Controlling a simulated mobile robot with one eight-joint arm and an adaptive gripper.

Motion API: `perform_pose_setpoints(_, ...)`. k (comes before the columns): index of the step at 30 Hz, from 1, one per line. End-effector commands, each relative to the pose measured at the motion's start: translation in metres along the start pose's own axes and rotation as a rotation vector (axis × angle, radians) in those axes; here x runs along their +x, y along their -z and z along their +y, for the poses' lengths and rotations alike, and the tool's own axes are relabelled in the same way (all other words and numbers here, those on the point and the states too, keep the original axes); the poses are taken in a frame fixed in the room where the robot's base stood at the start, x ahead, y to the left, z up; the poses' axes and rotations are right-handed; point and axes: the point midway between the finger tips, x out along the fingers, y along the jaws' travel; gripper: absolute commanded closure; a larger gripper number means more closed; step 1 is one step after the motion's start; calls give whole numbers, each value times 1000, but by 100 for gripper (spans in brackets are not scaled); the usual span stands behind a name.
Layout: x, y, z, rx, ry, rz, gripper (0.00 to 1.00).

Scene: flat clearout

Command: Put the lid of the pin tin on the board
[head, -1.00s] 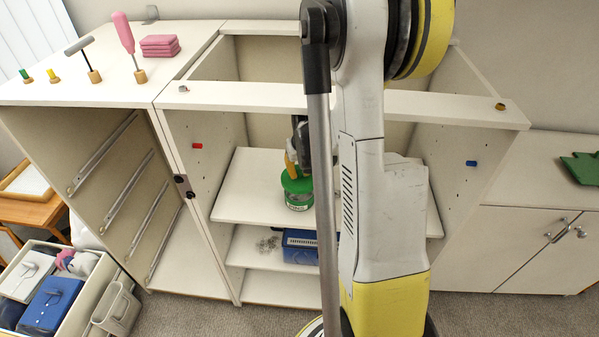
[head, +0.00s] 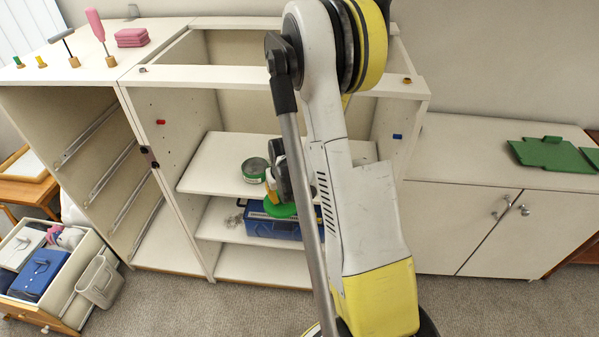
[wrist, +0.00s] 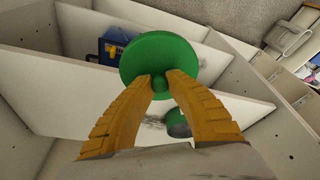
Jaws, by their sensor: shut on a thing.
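My gripper (head: 272,190) is shut on the green round lid (head: 281,210) and holds it in front of the shelf. In the wrist view the two yellow fingers (wrist: 159,84) pinch the knob of the lid (wrist: 150,58). The pin tin (head: 254,170) stands on the upper shelf, behind and left of the lid, and shows its dark inside. It also shows below the fingers in the wrist view (wrist: 178,124), partly hidden. A flat green board (head: 550,153) with tabs lies on the low cabinet at the right.
The open cabinet's side panel (head: 388,120) and top rail (head: 260,77) stand around the shelf. A blue box (head: 262,224) sits on the shelf below. The low cabinet top (head: 455,150) is bare left of the board. Tools and pink blocks (head: 132,37) stand at top left.

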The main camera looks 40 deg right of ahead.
Motion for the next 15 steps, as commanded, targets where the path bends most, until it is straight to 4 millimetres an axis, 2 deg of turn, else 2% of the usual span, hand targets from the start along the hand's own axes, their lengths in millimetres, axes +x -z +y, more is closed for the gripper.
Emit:
perform_pose_setpoints(5,11,27,14,0,0,0,100)
perform_pose_setpoints(15,38,110,61,0,0,0,100)
